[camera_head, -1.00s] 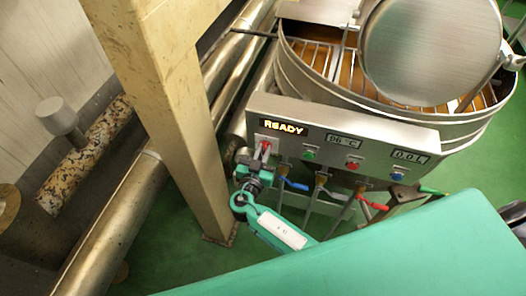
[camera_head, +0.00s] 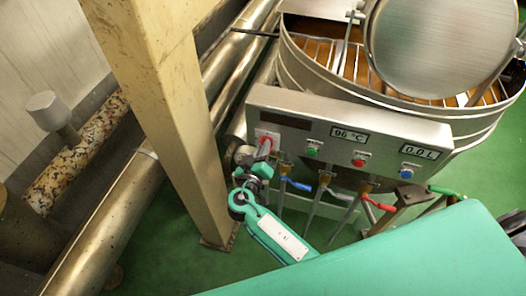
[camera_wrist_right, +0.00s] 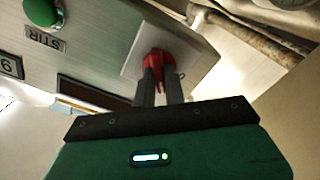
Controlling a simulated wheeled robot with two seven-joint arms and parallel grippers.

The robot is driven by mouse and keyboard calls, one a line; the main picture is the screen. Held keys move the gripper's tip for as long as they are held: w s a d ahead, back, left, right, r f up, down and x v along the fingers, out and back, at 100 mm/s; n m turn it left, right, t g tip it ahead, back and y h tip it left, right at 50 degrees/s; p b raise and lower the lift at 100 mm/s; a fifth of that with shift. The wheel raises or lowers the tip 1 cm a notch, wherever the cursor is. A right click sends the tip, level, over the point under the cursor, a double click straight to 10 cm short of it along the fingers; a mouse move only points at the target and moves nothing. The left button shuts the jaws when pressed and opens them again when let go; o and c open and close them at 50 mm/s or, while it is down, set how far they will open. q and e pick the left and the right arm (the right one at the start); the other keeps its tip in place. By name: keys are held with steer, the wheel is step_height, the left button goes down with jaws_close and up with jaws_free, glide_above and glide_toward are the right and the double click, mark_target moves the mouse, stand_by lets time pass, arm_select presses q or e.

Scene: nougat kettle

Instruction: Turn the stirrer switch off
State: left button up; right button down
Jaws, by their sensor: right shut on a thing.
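The red switch handle (camera_head: 264,142) sits at the left end of the grey control panel (camera_head: 290,103). It also shows in the right wrist view (camera_wrist_right: 157,62), on a pale square plate. My right gripper (camera_head: 256,154) is at the panel's left end, with its fingers shut on the red handle. The fingers hide part of the handle. A green button (camera_wrist_right: 43,12) labelled STIR in the wrist view is apart from the gripper; it shows in the head view too (camera_head: 312,149). The display (camera_head: 283,119) beside the red handle is dark. My left gripper is not in view.
A red button (camera_head: 358,160) and a blue button (camera_head: 407,174) are further right on the panel. Valves with blue, red and green handles hang below. A beige post (camera_head: 170,110) stands close left of my right arm. The kettle (camera_head: 470,124) stands behind.

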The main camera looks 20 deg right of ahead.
steer(key=n, duration=1)
steer(key=shift+a+f, duration=0.1)
steer(key=shift+f, duration=0.1)
steer(key=shift+n, duration=0.3)
steer(key=c, duration=1.5)
jaws_free()
steer(key=shift+o, duration=0.2)
